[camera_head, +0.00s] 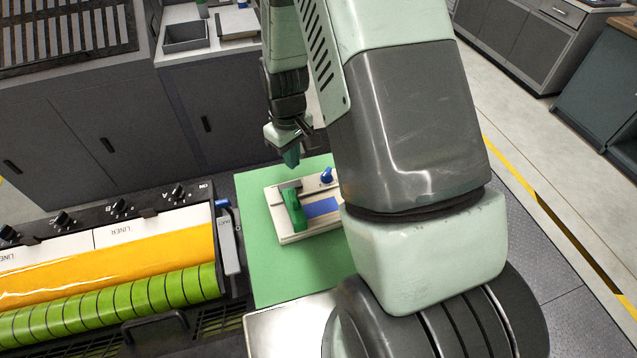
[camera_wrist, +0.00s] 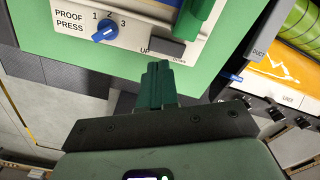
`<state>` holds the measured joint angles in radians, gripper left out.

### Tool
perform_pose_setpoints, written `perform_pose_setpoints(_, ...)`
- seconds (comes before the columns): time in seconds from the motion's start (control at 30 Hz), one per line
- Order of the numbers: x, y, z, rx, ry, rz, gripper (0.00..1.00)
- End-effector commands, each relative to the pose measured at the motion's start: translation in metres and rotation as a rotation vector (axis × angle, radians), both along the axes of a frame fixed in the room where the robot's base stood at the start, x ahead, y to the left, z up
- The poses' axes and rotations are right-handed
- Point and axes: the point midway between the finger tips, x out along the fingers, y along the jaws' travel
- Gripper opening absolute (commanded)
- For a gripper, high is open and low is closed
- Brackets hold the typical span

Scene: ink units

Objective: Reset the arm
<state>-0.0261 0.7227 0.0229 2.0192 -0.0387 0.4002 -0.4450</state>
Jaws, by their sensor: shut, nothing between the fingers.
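My gripper (camera_head: 292,158) hangs at the end of my arm, pointing down over the green mat, by the far edge of the cream proof press (camera_head: 289,238). Its green fingers (camera_wrist: 158,85) are together and empty in the wrist view. The press has a blue knob (camera_head: 327,175), a green lever (camera_head: 294,211) and a blue plate (camera_head: 322,208). In the wrist view the knob (camera_wrist: 105,31) sits below the numbers 1, 2, 3, and a dark grey block (camera_wrist: 166,46) sits near the UP and DOWN labels. The fingertips look apart from the press. My arm hides the press's right side.
The press stands on a green mat (camera_head: 256,272). To its left is a machine with a yellow sheet (camera_head: 110,265) and a green roller (camera_head: 110,308). Grey cabinets (camera_head: 110,125) stand behind. Open floor with a yellow line (camera_head: 510,165) lies to the right.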

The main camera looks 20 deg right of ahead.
Motion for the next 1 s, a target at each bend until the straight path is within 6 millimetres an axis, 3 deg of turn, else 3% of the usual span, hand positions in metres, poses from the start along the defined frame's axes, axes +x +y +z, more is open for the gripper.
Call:
perform_pose_setpoints(0.23, 0.0, 0.0, 0.003, 0.0, -0.004, -0.002, 0.0)
perform_pose_setpoints(0.33, 0.001, -0.001, 0.022, -0.001, -0.022, -0.017, 0.0)
perform_pose_setpoints(0.47, -0.003, -0.002, 0.076, -0.001, -0.077, -0.061, 0.0)
perform_pose_setpoints(0.67, -0.033, -0.005, 0.174, 0.009, -0.179, -0.16, 0.0)
perform_pose_setpoints(0.8, -0.067, -0.008, 0.231, 0.023, -0.248, -0.23, 0.0)
perform_pose_setpoints(1.0, -0.128, -0.011, 0.291, 0.055, -0.345, -0.329, 0.0)
